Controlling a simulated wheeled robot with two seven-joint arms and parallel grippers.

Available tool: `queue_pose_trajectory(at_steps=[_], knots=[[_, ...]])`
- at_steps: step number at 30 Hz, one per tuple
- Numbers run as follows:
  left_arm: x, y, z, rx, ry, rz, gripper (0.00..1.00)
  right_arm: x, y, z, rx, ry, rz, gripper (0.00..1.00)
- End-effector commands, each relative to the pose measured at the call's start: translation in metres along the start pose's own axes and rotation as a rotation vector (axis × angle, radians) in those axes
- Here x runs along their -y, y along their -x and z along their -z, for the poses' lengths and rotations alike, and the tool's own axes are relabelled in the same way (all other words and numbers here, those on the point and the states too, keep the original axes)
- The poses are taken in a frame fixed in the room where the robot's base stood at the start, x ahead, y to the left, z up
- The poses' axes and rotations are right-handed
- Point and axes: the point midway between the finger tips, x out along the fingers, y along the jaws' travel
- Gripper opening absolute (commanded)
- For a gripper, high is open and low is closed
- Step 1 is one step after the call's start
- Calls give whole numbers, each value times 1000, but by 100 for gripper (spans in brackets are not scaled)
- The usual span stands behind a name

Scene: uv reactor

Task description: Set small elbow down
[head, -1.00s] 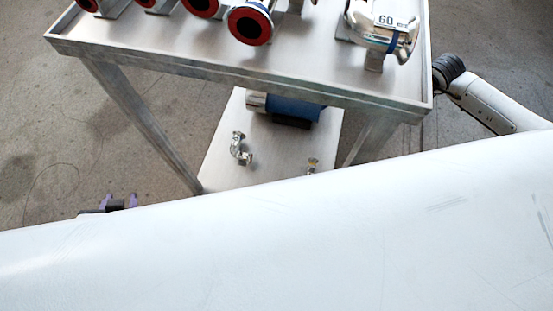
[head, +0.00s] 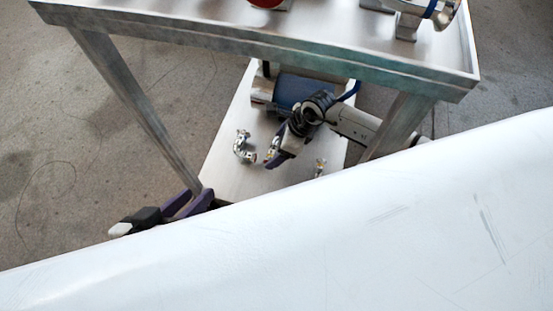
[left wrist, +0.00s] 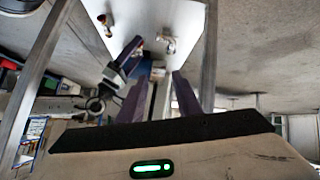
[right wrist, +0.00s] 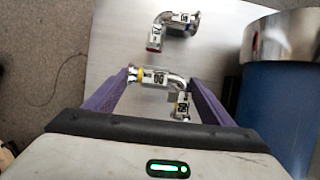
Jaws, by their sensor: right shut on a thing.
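My right gripper (right wrist: 160,95) is shut on the small elbow (right wrist: 158,77), a shiny metal bent fitting with a yellow ring at one end and dark number labels. In the head view the right gripper (head: 277,156) is over the lower shelf (head: 228,180), with the small elbow (head: 271,149) at its tips. I cannot tell whether the elbow touches the shelf. A second elbow (head: 243,147) lies just left of it; it shows in the right wrist view (right wrist: 176,24) with a red ring. My left gripper (head: 190,202) is open and empty, left of the shelf.
A blue cylinder with metal ends (head: 298,91) lies at the back of the shelf. A small fitting (head: 320,166) stands near the right edge. The upper table edge (head: 270,52) and its legs (head: 125,110) surround the shelf. A large white surface (head: 330,240) fills the foreground.

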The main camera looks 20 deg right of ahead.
Motion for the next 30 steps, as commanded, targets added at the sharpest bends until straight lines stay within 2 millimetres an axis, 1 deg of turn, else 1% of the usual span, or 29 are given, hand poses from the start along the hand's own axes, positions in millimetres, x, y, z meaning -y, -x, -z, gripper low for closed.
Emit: queue_pose_trajectory(at_steps=[1,8,12,14,18,24,25,28,30], knots=[[-1,-2,0,-16,4,-9,31,-1,-12,4,3,-1,-1,42],[-8,1,8,-54,15,-35,31,0,-28,11,3,-2,1,42],[-13,2,13,-92,25,-59,31,0,-48,19,2,-3,0,42],[-16,4,16,-110,30,-73,31,0,-54,22,3,-3,0,42],[-20,8,22,-122,33,-80,31,1,-54,22,3,0,2,42],[-20,8,22,-122,32,-80,31,1,-55,22,3,-1,1,42],[-19,8,22,-121,32,-80,31,0,-56,23,1,-2,1,78],[-19,8,22,-121,32,-79,31,0,-56,23,1,-1,1,95],[-19,8,21,-119,32,-79,31,0,-56,23,1,-1,0,95]])
